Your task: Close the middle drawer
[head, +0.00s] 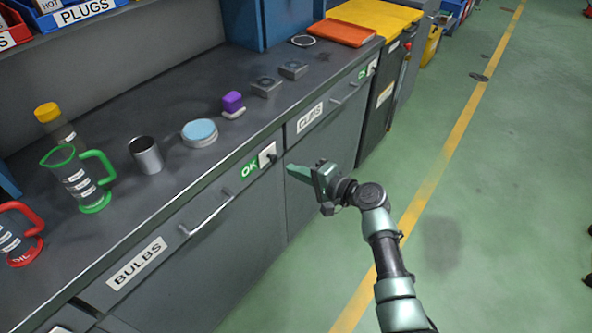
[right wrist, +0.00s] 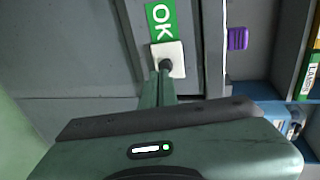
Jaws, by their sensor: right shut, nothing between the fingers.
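The BULBS drawer (head: 215,235) is the middle front of the grey bench, with a bar handle (head: 206,215) and a BULBS label. It looks flush or nearly flush with the bench; I cannot tell whether a small gap is left. At its right end are a green OK label (head: 249,168) and a white plate (head: 267,154) with a dark knob. My right gripper (head: 294,171) is shut and empty, close to this plate. In the right wrist view its fingertips (right wrist: 164,78) point at the knob (right wrist: 166,66); contact is unclear. My left gripper is not in view.
A CLIPS drawer (head: 330,118) lies right of BULBS.

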